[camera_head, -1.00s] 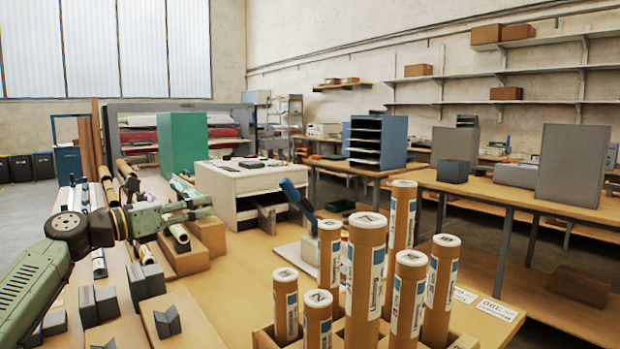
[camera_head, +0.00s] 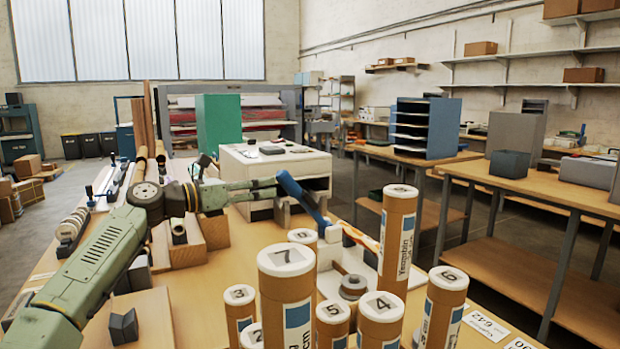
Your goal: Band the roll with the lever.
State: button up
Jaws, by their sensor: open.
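A blue lever (camera_head: 300,195) slants up to the left from a small white post (camera_head: 331,233) on a pale base, partly behind the standing tubes. My gripper (camera_head: 268,188) is open, its fingers pointing right at the lever's upper end. The fingertips overlap or nearly reach the lever in the picture; I cannot tell whether they touch it. Nothing is seen held. I cannot make out a roll at the lever; tubes hide that spot.
Several numbered cardboard tubes stand in front, including a tall one marked 7 (camera_head: 288,300) and another tall tube (camera_head: 397,240) to the right. A white machine (camera_head: 272,165) stands behind the lever. Wooden blocks (camera_head: 187,248) lie under my arm. A shelf-topped table stands right.

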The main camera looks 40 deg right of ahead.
jog(key=p, duration=0.4)
send_over(304, 202)
jog(key=w+a, duration=0.1)
jog(key=w, duration=0.1)
jog(key=shift+s+a+r, duration=0.1)
jog(key=shift+a+r, duration=0.05)
jog(key=shift+a, duration=0.05)
jog(key=shift+d, duration=0.5)
jog(key=shift+c, duration=0.6)
grip_shut()
